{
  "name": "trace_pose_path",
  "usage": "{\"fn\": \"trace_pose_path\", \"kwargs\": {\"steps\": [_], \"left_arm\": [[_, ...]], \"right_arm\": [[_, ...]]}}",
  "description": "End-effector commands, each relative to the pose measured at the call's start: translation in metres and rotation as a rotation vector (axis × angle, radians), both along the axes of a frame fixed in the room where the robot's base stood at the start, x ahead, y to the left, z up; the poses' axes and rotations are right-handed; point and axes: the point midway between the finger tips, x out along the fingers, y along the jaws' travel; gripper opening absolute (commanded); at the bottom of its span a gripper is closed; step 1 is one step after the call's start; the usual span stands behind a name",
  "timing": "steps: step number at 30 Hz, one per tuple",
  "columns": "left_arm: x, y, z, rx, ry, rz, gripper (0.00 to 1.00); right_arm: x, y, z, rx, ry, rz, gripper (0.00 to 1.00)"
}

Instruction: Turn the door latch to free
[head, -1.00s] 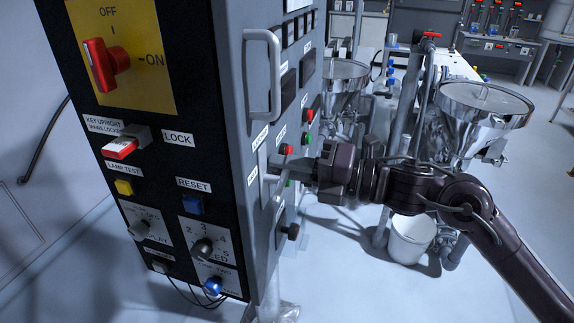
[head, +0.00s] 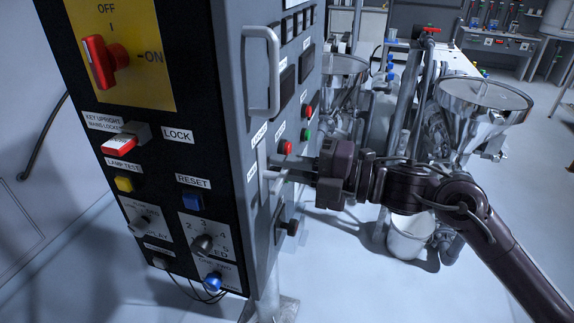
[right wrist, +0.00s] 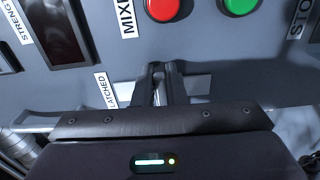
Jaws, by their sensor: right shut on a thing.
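The door latch shows on the grey side face of the control cabinet as a pale handle (head: 263,178) below the upright door handle. My right gripper (head: 287,172) reaches in from the right with its fingers at the latch. In the right wrist view, its two dark fingers (right wrist: 163,88) are shut on a narrow pale piece of the latch (right wrist: 160,94). A label reading LATCHED (right wrist: 107,90) is beside the fingers. The fingers and gripper body hide part of the latch, so its exact angle is unclear. My left gripper is not in view.
The cabinet (head: 240,90) has a bar handle (head: 262,72) above the latch. A red button (head: 286,147) and a green button (head: 307,134) are close to my gripper. Steel hoppers (head: 485,100) and a white bucket (head: 405,240) stand behind my arm.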

Motion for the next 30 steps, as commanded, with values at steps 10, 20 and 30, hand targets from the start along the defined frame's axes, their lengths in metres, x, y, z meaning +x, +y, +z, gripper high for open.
{"fn": "trace_pose_path", "kwargs": {"steps": [10,20,30], "left_arm": [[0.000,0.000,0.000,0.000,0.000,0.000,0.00],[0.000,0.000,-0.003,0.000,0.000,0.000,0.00],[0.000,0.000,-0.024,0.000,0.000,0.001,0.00]], "right_arm": [[0.000,0.000,-0.001,0.000,0.002,0.000,0.33],[-0.001,-0.006,-0.002,-0.001,0.000,-0.002,0.33],[-0.018,-0.058,-0.005,-0.004,0.002,-0.003,0.33]]}}
